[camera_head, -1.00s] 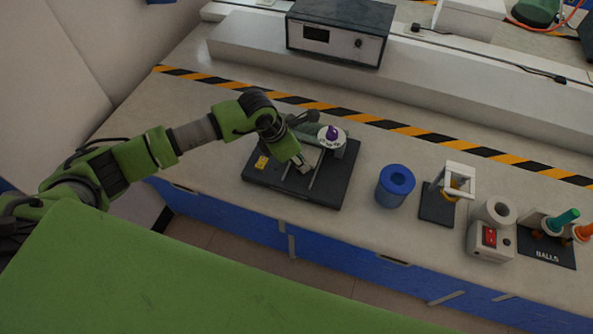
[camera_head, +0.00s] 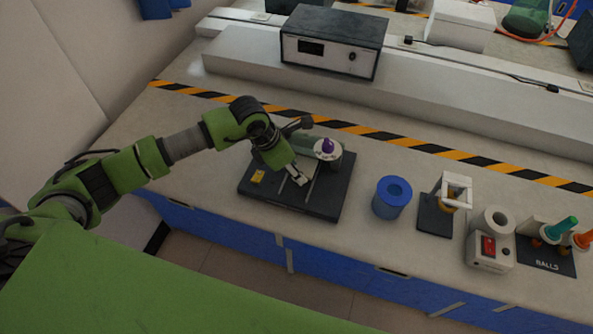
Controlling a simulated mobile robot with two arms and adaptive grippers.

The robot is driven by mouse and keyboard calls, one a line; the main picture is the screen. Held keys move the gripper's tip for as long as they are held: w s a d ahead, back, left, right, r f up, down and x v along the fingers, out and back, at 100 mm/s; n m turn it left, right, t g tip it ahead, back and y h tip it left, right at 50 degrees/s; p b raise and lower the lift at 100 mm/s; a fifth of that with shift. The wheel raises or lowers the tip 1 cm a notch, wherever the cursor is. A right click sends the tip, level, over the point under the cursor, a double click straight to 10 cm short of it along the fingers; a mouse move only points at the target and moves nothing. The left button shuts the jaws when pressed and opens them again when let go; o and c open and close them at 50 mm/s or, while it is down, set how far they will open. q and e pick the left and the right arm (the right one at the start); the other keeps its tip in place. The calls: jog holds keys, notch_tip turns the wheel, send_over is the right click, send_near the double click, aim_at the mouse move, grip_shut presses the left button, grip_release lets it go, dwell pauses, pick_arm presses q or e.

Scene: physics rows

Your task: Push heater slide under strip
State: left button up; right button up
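A dark base plate (camera_head: 325,206) lies on the bench with metal rails on it. A yellow block (camera_head: 258,176) sits at its left side. A white round dial with a purple knob (camera_head: 327,147) stands at its back right. My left gripper (camera_head: 298,180) points down over the middle of the plate, near the rails. The view is too small to tell whether its fingers are open or shut, or whether they touch the slide. The heater slide and strip cannot be made out clearly; the arm hides part of the plate. My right gripper is out of view.
A grey instrument (camera_head: 333,42) stands behind the striped tape. The bench in front of the tape is clear at left.

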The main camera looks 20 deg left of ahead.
pick_arm(q)
jog(key=v, duration=1)
jog(key=shift+r, duration=0.15)
